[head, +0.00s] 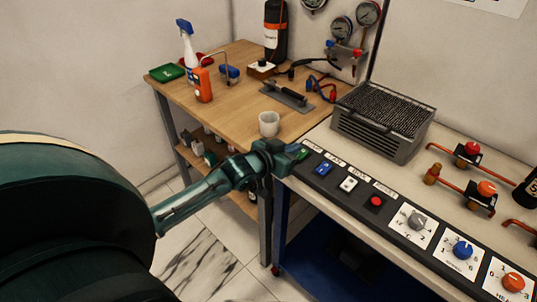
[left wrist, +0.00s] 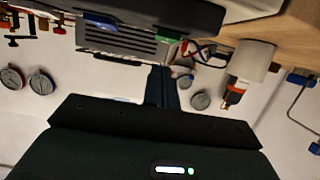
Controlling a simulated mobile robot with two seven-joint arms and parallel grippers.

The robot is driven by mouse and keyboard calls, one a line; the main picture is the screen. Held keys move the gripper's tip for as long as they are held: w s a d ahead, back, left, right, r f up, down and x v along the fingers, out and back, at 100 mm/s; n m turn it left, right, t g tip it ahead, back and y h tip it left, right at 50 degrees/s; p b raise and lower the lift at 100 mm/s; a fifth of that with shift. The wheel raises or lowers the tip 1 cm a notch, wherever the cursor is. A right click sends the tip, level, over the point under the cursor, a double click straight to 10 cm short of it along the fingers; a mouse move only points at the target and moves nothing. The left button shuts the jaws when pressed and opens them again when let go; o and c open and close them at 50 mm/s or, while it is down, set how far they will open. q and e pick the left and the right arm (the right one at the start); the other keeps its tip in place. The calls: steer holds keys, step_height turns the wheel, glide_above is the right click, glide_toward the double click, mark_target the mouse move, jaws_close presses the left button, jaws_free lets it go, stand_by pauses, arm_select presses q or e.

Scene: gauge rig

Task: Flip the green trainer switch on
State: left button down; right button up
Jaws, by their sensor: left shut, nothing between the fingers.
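The green trainer switch (head: 303,154) is at the far left end of the dark switch strip (head: 334,186). It is partly hidden by my left gripper (head: 292,153), whose shut, empty fingertips are right beside it. I cannot tell whether they touch it. In the left wrist view, which looks upside down, the green switch (left wrist: 167,46) shows just above the tips of my left gripper (left wrist: 160,70). Whether the switch is on or off is too small to tell. My right gripper is not in view.
A blue switch (head: 323,169), a white switch (head: 348,184) and a red button (head: 376,201) follow along the strip. A grey vented box (head: 383,121) stands behind it. A white cup (head: 269,124) stands on the wooden table (head: 236,112) close behind my gripper.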

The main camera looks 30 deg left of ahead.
arm_select(q)
steer(key=b+v, duration=0.1)
steer(key=v, duration=0.9)
steer(key=shift+s+f, duration=0.15)
steer(key=shift+s, duration=0.05)
steer(key=s+d+f+m+g, duration=0.1)
steer(key=s+d+f+g, duration=0.3)
steer(key=s+d+f, duration=1.1)
steer(key=shift+s+d+h, duration=0.2)
steer(key=shift+s+h, duration=0.1)
steer(key=shift+s, duration=0.1)
steer(key=shift+d, duration=0.15)
